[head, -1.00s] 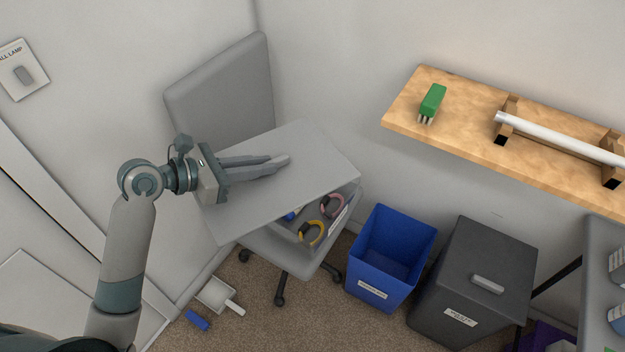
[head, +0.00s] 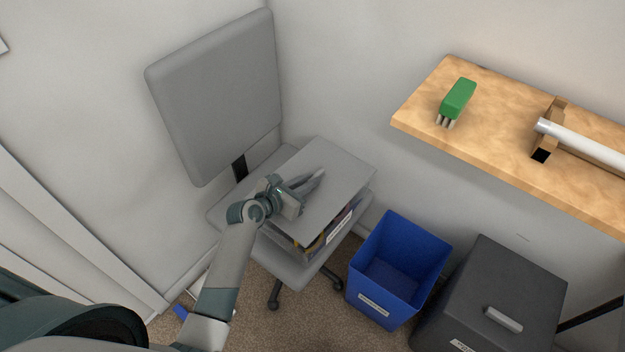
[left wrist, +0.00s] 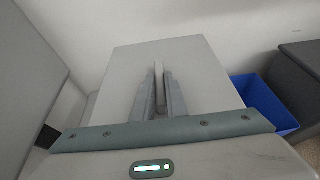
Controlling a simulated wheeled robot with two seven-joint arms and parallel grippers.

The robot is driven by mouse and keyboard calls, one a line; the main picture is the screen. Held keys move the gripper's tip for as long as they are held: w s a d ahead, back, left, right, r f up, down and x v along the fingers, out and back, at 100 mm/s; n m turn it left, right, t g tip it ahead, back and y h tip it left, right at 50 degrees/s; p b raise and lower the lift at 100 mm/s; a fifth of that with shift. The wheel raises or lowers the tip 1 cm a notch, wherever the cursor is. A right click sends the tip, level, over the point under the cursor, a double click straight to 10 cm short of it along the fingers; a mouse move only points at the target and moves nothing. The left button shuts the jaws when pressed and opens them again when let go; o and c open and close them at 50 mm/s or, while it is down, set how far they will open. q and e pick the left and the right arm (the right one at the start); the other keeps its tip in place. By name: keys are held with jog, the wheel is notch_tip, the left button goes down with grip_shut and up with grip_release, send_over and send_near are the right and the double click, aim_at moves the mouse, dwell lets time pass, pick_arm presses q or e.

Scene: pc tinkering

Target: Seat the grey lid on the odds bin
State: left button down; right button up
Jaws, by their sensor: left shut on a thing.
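The flat grey lid (head: 335,172) is over the odds bin (head: 335,232), which stands on the seat of the grey chair. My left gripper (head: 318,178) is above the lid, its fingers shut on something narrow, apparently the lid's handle. The left wrist view shows the fingers (left wrist: 159,92) closed about a thin upright grey piece on the lid (left wrist: 205,75). The lid lies roughly in line with the bin; a dark gap with yellow and pink items shows under its front edge. I cannot tell whether the lid touches the rim. My right gripper is not in view.
The grey chair's backrest (head: 220,95) rises behind the bin at the left. A blue open bin (head: 400,245) and a dark lidded bin (head: 500,300) stand to the right.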

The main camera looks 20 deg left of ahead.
pick_arm(q)
jog(key=shift+r, duration=0.1)
dwell(0.3)
jog(key=shift+r+p, duration=0.1)
jog(key=shift+p, duration=0.6)
jog(key=shift+f+b, duration=0.35)
jog(key=shift+f, duration=0.15)
jog(key=shift+f+b, duration=0.4)
jog(key=shift+f, duration=0.85)
jog(key=shift+f+b, duration=0.65)
jog(key=shift+f, duration=0.5)
jog(key=c, duration=2.1)
grip_release()
